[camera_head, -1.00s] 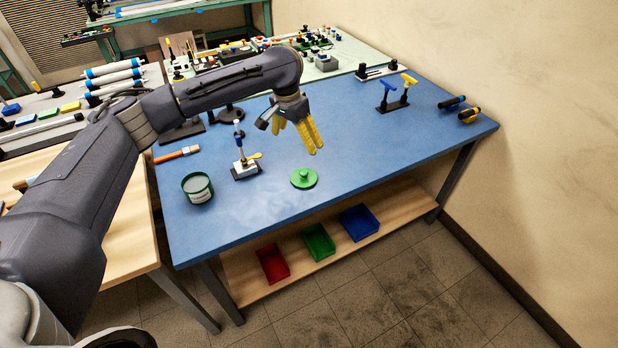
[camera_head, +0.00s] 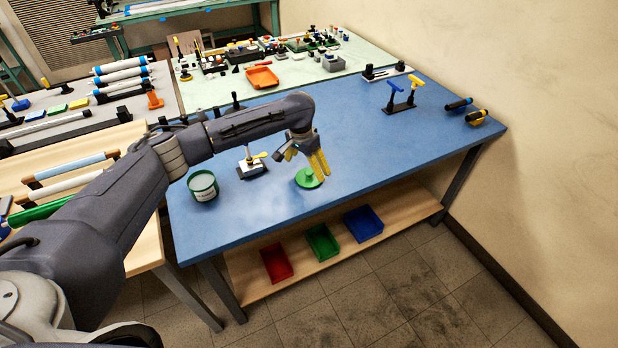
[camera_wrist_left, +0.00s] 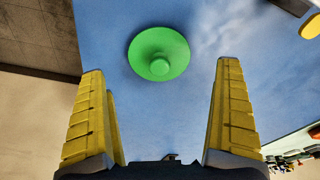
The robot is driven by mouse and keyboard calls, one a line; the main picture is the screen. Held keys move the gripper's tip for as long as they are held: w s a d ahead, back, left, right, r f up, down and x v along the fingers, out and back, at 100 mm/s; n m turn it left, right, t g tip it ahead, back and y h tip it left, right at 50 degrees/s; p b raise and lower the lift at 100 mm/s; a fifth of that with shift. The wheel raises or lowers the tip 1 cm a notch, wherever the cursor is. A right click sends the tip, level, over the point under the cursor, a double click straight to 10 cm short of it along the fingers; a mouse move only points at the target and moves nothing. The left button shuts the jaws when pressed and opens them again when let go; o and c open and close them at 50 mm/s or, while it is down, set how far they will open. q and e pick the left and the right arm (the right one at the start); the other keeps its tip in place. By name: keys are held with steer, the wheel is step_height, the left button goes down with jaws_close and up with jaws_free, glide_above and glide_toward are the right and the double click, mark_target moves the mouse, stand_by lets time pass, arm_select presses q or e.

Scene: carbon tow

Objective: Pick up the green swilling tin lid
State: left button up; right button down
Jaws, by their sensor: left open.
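The green lid (camera_head: 308,178), a round disc with a small knob on top, lies flat on the blue table top. It also shows in the left wrist view (camera_wrist_left: 158,54), ahead of and between the fingers. My left gripper (camera_head: 318,166), with yellow fingers, is open and hangs just above and beside the lid, with nothing between its fingers. In the left wrist view my left gripper (camera_wrist_left: 164,85) has its fingers wide apart and the lid is beyond their tips. My right gripper is not in view.
A small stand with a yellow part (camera_head: 252,166) is left of the lid. Blue and yellow T-handles (camera_head: 401,94) and two tools (camera_head: 466,109) are at the right. The front of the blue table (camera_head: 390,165) is clear. Coloured bins (camera_head: 324,243) sit on the shelf below.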

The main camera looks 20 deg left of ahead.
mark_target(309, 172)
arm_select(q)
steer(key=shift+w+d+f, duration=0.15)
steer(key=shift+w+f, duration=0.05)
steer(key=shift+f, duration=1.1)
steer(key=shift+w+d+f, duration=0.1)
steer(key=shift+w+f, duration=0.05)
steer(key=shift+f, duration=1.1)
steer(key=shift+c, duration=0.4)
steer(key=c, duration=0.6)
